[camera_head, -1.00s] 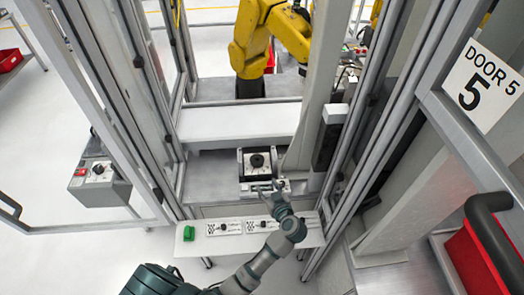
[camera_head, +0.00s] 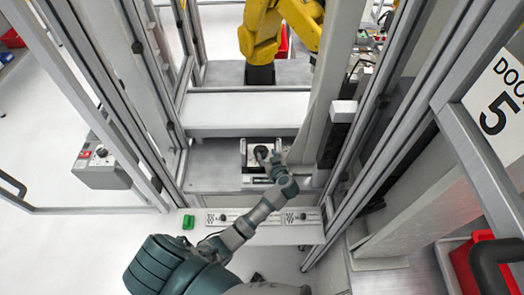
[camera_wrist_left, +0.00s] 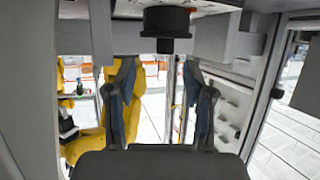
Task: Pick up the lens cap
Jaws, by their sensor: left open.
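The lens cap appears as a small black round part (camera_head: 261,152) on a light plate in a fixture (camera_head: 252,180) inside the cell. My left gripper (camera_head: 268,161) is at the fixture, right beside the black part and partly covering it. In the left wrist view, a black round part (camera_wrist_left: 167,24) shows at the top, beyond the open fingers of my left gripper (camera_wrist_left: 163,75). The space between those fingers is empty. I cannot tell whether a finger touches the part. My right gripper is not in view.
A grey post (camera_head: 325,95) stands close right of the fixture. Metal door frames flank the opening. A yellow robot arm (camera_head: 262,35) stands behind. A control box (camera_head: 104,168) is at left.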

